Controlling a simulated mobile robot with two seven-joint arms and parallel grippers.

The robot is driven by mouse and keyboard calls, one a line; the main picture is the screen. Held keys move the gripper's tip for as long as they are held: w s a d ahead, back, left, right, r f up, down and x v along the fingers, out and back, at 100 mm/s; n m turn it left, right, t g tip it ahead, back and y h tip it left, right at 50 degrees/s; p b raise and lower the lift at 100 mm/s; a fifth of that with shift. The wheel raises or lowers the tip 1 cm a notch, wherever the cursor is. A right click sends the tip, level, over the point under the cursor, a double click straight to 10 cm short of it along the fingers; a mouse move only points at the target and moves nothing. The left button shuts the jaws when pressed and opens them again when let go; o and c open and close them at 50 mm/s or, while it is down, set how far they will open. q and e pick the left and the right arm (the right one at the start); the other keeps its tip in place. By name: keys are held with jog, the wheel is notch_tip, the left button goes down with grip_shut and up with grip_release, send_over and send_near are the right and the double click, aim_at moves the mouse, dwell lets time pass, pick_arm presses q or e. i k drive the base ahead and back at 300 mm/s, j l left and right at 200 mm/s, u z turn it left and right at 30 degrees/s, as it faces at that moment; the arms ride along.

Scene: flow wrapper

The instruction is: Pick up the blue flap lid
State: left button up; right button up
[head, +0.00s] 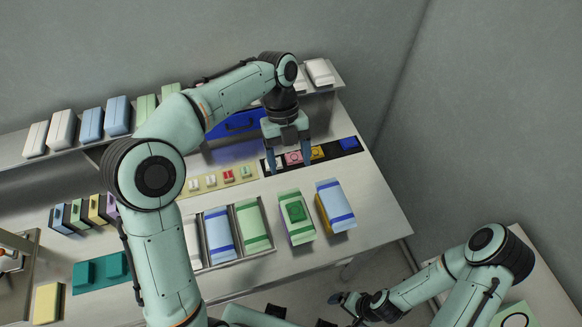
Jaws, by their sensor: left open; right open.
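The blue flap lid (348,143) appears to be the small dark-blue piece at the right end of a black strip (334,150) on the table. My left gripper (289,161) is open and points down over the left part of that strip, near the pink lid (294,158). It is apart from the blue lid, to its left. My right gripper (342,299) is open and empty, low in the picture, away from the table's front edge.
A metal tray (236,262) holds more packs. A blue bin (236,123) and a shelf stand behind. The table's right end is clear.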

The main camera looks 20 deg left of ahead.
aim_at(350, 143)
jog(key=k, duration=1)
